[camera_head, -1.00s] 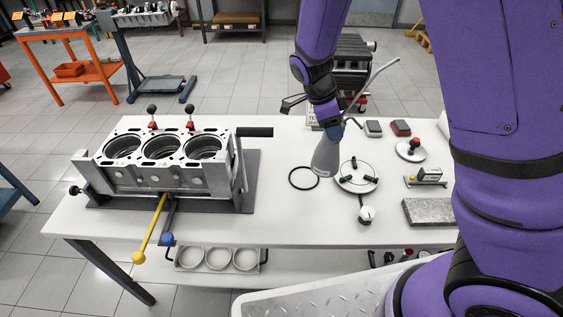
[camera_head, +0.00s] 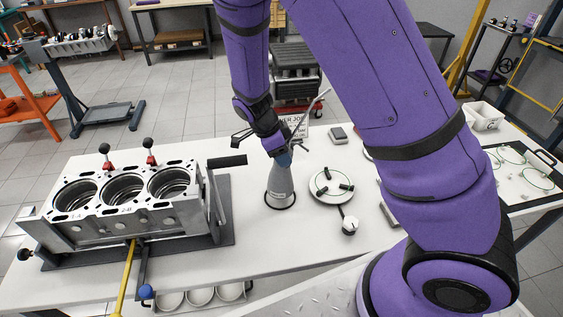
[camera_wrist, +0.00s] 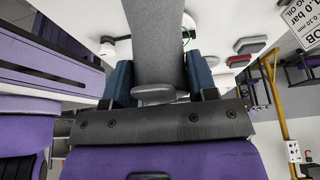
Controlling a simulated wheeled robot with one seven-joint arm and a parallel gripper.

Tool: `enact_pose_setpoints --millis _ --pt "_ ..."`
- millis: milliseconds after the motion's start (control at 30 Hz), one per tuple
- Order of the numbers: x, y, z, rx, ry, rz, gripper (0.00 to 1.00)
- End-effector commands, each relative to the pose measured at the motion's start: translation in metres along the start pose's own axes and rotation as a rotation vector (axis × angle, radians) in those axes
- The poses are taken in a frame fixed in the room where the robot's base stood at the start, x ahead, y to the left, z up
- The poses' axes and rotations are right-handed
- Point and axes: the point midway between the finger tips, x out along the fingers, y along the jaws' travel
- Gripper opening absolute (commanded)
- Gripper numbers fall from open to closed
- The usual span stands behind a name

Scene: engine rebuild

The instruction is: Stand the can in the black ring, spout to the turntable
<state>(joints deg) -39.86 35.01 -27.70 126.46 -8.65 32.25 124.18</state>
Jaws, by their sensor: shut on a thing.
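The grey can (camera_head: 280,183) stands upright, or nearly so, with its base at the black ring (camera_head: 280,206) on the white table. The ring shows around the base; whether the base touches the table I cannot tell. My gripper (camera_head: 284,158) is shut on the can's upper part. In the wrist view the can (camera_wrist: 155,45) lies between my two blue fingers (camera_wrist: 158,80). The turntable is a white disc with dark pads, just right of the ring.
An engine block (camera_head: 128,200) in a grey stand fills the table's left. A white knob (camera_head: 349,225) is in front of the turntable. A grey box (camera_head: 338,134) and a sign (camera_head: 294,129) are behind. The table between block and ring is mostly clear.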

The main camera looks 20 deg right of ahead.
Motion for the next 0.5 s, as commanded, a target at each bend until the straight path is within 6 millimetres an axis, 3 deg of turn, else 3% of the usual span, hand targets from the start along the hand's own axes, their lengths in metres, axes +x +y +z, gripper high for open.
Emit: enact_pose_setpoints --millis 233,500 --pt "0.028 0.000 0.011 -0.002 0.003 0.003 0.00" --pt "0.031 0.000 0.013 0.000 0.000 0.000 0.00"
